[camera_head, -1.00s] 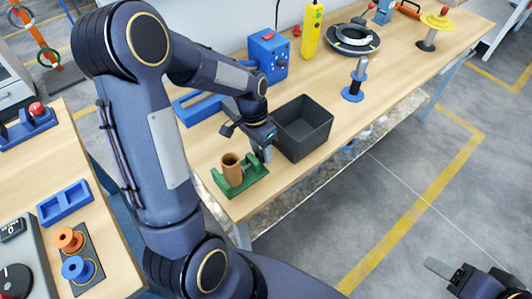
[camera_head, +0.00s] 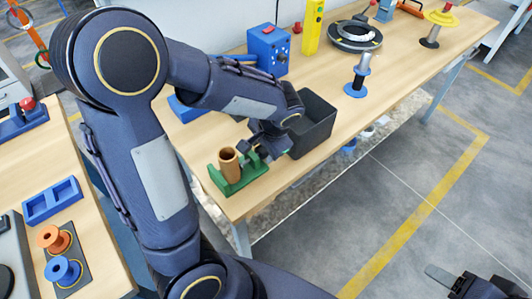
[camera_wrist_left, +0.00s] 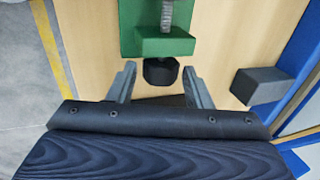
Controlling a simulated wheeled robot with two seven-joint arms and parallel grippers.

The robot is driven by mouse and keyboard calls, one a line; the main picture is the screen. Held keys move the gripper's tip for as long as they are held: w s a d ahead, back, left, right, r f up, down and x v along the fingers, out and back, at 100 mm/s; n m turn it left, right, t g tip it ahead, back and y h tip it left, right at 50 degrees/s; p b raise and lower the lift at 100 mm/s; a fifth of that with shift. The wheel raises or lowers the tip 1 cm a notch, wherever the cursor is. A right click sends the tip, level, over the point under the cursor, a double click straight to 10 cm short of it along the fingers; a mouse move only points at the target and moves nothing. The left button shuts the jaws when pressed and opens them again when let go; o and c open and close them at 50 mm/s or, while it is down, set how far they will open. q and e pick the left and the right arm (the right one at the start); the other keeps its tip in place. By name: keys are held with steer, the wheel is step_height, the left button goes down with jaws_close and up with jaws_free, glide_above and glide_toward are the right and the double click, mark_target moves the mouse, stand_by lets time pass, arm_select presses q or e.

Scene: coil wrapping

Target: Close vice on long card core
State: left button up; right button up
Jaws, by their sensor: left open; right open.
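The green vice (camera_head: 240,181) stands near the front corner of the long wooden table. The brown card core (camera_head: 229,162) stands upright in it, its open end up. My left gripper (camera_head: 255,152) is at the vice's right side, partly hidden by its own wrist. In the left wrist view, the green vice (camera_wrist_left: 165,42) shows its threaded screw and a black knob (camera_wrist_left: 161,71). The left gripper's open fingers (camera_wrist_left: 159,72) lie either side of the knob, with gaps visible. The card core is not visible there. My right gripper (camera_head: 448,280) is open and empty over the floor at bottom right.
A dark bin (camera_head: 312,125) stands just right of the left gripper. A blue control box (camera_head: 268,50), a blue spool stand (camera_head: 357,80) and a round black fixture (camera_head: 354,36) are farther back. A grey block (camera_wrist_left: 260,86) shows right of the knob in the wrist view.

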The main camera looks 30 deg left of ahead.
arm_select(q)
steer(key=shift+s+d+f+t+y+b, duration=0.1)
steer(key=shift+d+f+t+y+b, duration=0.15)
steer(key=shift+y+b, duration=0.75)
steer(key=shift+d+f+t+y+b, duration=0.2)
steer(key=shift+t+y+b, duration=0.15)
steer(key=shift+b, duration=1.3)
steer(key=shift+r+y, duration=0.15)
steer(key=shift+y, duration=0.1)
steer(key=shift+a+r, duration=0.1)
steer(key=shift+r, duration=0.1)
steer(key=shift+s, duration=0.1)
steer(key=shift+c, duration=0.4)
